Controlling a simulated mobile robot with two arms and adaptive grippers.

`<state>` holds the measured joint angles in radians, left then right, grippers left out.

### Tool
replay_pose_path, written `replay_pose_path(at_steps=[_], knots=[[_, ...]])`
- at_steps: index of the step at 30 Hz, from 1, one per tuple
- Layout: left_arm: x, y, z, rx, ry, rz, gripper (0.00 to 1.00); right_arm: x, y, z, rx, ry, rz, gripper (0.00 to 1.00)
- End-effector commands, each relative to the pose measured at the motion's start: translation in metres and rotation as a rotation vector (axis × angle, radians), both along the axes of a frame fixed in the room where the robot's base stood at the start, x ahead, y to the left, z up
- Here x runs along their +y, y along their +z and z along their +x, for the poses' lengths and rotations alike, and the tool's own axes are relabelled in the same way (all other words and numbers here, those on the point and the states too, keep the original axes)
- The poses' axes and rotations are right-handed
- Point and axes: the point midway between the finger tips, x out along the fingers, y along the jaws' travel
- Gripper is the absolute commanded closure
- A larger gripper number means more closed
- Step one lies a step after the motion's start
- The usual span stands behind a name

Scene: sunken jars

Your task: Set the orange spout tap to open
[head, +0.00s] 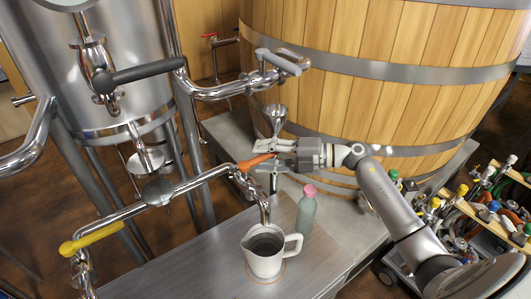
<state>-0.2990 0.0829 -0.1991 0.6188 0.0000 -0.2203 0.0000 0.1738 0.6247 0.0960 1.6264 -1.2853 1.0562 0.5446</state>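The orange spout tap handle (252,162) sits on the steel pipe just above the downward spout (264,208). It points to the right and slightly up. My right gripper (270,157) reaches in from the right at the free end of the orange handle. Its fingers look apart, with the handle's end between or just beside them; I cannot tell whether they touch it. My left gripper is not in view.
A yellow tap handle (92,236) is on the same pipe at left. A green-grey bottle (306,212) with a pink cap stands right of the spout. A funnel (275,115) is behind my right gripper. A wooden vat (390,70) and steel tank (100,60) fill the back.

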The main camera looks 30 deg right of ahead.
Motion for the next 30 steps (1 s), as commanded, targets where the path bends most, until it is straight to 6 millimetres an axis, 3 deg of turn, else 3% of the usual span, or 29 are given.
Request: replay_pose_path(at_steps=[7,16,30], knots=[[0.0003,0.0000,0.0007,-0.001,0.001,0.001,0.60,0.0006,-0.0004,0.0004,0.000,0.000,0.000,0.60],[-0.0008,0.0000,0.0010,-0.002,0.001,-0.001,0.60,0.0005,-0.0004,0.0003,0.000,0.000,0.000,0.99],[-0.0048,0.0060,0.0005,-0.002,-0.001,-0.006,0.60,0.0071,0.0011,0.0035,0.001,-0.008,0.000,1.00]])
